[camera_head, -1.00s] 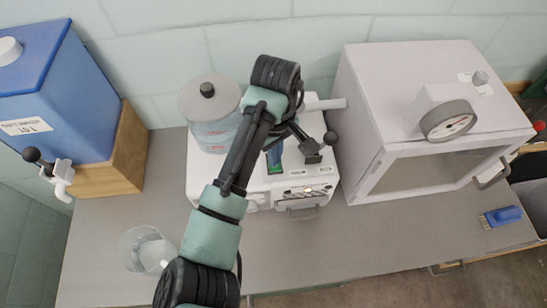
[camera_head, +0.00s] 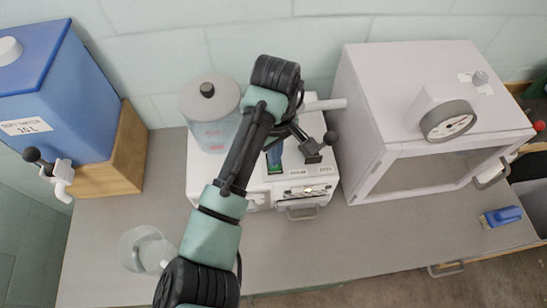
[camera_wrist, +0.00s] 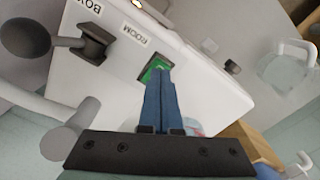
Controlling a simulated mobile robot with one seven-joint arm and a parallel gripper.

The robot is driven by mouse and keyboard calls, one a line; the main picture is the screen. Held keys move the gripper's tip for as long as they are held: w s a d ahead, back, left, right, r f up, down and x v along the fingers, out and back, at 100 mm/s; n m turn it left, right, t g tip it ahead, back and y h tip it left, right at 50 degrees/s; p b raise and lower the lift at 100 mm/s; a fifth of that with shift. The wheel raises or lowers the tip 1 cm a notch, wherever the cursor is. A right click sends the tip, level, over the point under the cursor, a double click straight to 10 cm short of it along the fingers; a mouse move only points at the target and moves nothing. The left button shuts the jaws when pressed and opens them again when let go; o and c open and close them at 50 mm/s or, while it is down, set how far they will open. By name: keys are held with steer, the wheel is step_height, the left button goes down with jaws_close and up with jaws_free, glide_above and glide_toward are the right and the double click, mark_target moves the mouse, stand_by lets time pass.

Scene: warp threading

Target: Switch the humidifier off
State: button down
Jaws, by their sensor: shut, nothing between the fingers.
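The humidifier (camera_head: 200,180) is a white box on the table, with a clear round tank (camera_head: 212,135) on top and a black-ball lever (camera_head: 330,138) at its right. My gripper (camera_head: 275,160) is over its top, partly hidden by my arm. In the wrist view the blue fingers of my gripper (camera_wrist: 158,78) are shut together and empty. Their tips are at a green switch (camera_wrist: 155,66) in a dark frame on the white top (camera_wrist: 200,80); I cannot tell whether they touch it. Labels reading ROOM and BOX lie beside a dark lever mount (camera_wrist: 95,45).
A white cabinet (camera_head: 355,110) with a dial (camera_head: 448,121) stands close on the right. A blue tank (camera_head: 60,90) on a wooden block (camera_head: 115,165) is at the left. A clear jug (camera_head: 145,250) stands at front left. A blue brush (camera_head: 502,216) lies at the right.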

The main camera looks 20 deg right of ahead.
steer(key=shift+f+b, duration=0.45)
steer(key=shift+f, duration=0.6)
stand_by(0.7)
step_height(320, 180, up, 7)
steer(key=p, duration=0.8)
stand_by(0.5)
